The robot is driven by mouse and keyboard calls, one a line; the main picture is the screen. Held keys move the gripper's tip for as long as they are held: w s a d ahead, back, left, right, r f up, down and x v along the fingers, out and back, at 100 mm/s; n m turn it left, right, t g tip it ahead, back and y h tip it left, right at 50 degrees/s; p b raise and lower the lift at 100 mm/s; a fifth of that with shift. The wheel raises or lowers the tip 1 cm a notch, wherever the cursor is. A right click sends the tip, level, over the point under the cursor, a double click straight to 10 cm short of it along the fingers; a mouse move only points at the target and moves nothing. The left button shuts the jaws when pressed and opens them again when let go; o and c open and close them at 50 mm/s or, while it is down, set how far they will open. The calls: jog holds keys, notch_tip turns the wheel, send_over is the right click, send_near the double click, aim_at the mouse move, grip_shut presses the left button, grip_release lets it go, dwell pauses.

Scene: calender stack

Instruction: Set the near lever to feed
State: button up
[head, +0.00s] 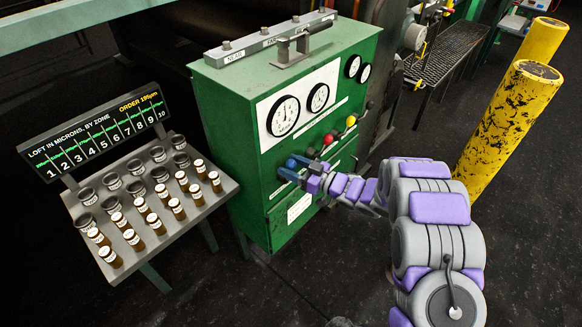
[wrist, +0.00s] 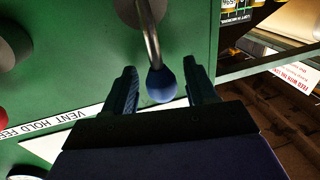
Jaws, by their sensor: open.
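The near lever has a blue ball knob (head: 291,163) and sits low on the front of the green cabinet (head: 235,130). In the wrist view its metal stem runs down from a dark round boss to the blue knob (wrist: 162,84). My gripper (head: 298,168) is at this lever. In the wrist view the two fingers of my gripper (wrist: 162,78) are apart, one on each side of the knob, with visible gaps. A white strip (wrist: 65,118) reading "VENT HOLD FEED" lies at the left, partly cut off.
Levers with a red knob (head: 328,139) and a yellow knob (head: 350,121) stand farther along the panel. Dials (head: 283,116) are above. A rack of vials (head: 150,205) stands left of the cabinet. Yellow posts (head: 508,125) stand at the right, with open dark floor before them.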

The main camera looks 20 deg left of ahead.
jog(key=shift+a, duration=0.25)
grip_shut()
dwell(0.4)
